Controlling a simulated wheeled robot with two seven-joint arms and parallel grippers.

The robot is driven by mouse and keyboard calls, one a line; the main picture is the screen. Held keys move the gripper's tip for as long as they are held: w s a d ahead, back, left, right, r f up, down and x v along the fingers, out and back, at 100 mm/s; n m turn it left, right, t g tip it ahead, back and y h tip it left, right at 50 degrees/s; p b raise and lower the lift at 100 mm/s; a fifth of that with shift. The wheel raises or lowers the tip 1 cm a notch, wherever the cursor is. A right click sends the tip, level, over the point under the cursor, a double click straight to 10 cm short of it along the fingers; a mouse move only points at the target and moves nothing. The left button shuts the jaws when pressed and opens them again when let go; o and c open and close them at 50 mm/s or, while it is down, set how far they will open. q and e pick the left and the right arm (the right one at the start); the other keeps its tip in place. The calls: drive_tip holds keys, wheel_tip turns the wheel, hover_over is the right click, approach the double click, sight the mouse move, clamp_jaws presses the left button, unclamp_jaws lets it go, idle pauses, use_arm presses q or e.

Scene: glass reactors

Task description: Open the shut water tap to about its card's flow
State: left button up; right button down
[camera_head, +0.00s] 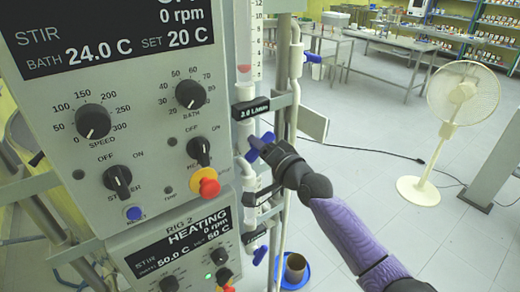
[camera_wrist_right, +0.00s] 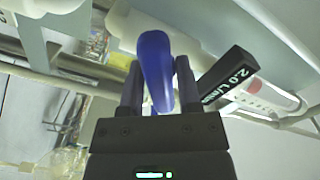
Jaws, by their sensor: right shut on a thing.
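My right gripper (camera_head: 270,149) is shut on the blue tap handle (camera_head: 256,141) on the pipe beside the upper control panel. In the right wrist view the handle (camera_wrist_right: 154,60) stands between the two fingers of the gripper (camera_wrist_right: 158,82). The black card (camera_head: 250,108) sits just above the tap; in the wrist view the card (camera_wrist_right: 228,78) reads 2.0 L/min. Above it is a clear flow tube (camera_head: 256,45) with a red float (camera_head: 244,68). The tube's lower scale is hard to read. My left gripper is not in view.
The upper reactor panel (camera_head: 130,125) with knobs and a red-yellow stop button (camera_head: 209,187) is close on the left. A blue basin (camera_head: 297,273) and white fan (camera_head: 460,95) stand on the floor.

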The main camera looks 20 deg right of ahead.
drive_tip(key=shift+n, duration=1.5)
drive_tip(key=shift+c, duration=2.2)
unclamp_jaws()
drive_tip(key=v, duration=1)
